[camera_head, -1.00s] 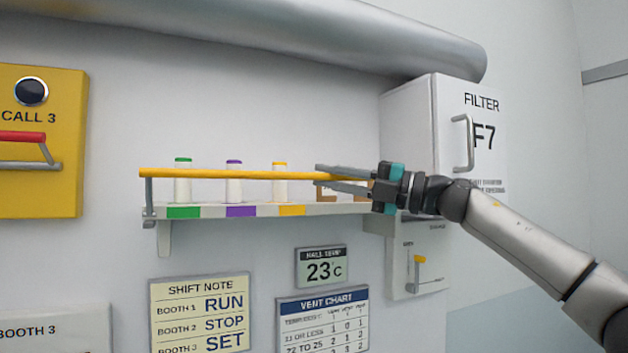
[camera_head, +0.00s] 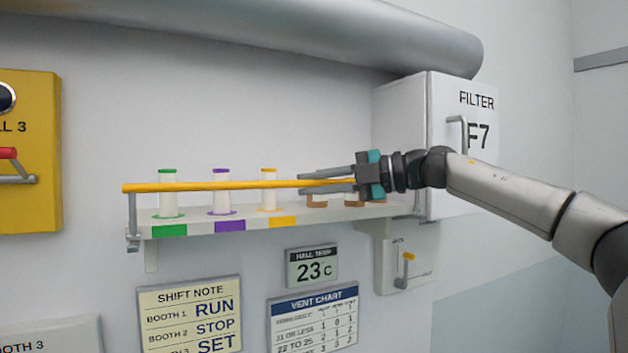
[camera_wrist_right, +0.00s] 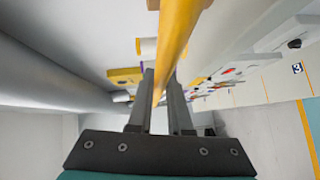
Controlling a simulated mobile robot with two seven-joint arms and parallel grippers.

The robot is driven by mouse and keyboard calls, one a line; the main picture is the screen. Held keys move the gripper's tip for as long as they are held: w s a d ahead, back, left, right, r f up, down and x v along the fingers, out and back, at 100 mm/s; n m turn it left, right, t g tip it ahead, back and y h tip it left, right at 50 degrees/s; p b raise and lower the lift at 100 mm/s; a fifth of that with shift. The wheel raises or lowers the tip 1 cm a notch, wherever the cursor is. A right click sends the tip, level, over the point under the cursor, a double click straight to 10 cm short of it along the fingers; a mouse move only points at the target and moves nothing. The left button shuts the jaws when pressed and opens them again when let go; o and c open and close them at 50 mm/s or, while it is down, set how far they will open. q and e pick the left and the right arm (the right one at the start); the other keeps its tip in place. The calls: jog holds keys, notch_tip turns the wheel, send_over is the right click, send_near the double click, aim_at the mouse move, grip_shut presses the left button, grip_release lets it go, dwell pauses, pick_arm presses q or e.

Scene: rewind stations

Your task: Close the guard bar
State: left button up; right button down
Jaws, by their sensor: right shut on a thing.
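The yellow guard bar (camera_head: 200,187) runs across the front of a wall shelf (camera_head: 205,228), carried on a grey arm (camera_head: 132,218) at its left end. My right gripper (camera_head: 312,184) is shut on the bar near its right part, and the bar also passes between the fingers in the right wrist view (camera_wrist_right: 176,40). White spools with green (camera_head: 168,190), purple (camera_head: 221,190) and yellow (camera_head: 269,188) tops stand on the shelf behind the bar. My left gripper is not in view.
A white filter box (camera_head: 400,120) with a handle stands right of the shelf, close to my right arm. A grey pipe (camera_head: 250,35) runs above. A yellow call box (camera_head: 30,150) hangs at the left. Notes and a temperature display (camera_head: 312,267) hang below.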

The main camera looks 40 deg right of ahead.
jog(key=shift+r, duration=0.1)
jog(key=c, duration=0.8)
grip_release()
jog(key=shift+c, duration=0.2)
jog(key=shift+s+d+b, duration=0.3)
jog(key=shift+s+b, duration=0.15)
jog(key=b+v, duration=0.4)
jog(key=v, duration=1)
jog(key=shift+b, duration=0.4)
jog(key=shift+s, duration=0.1)
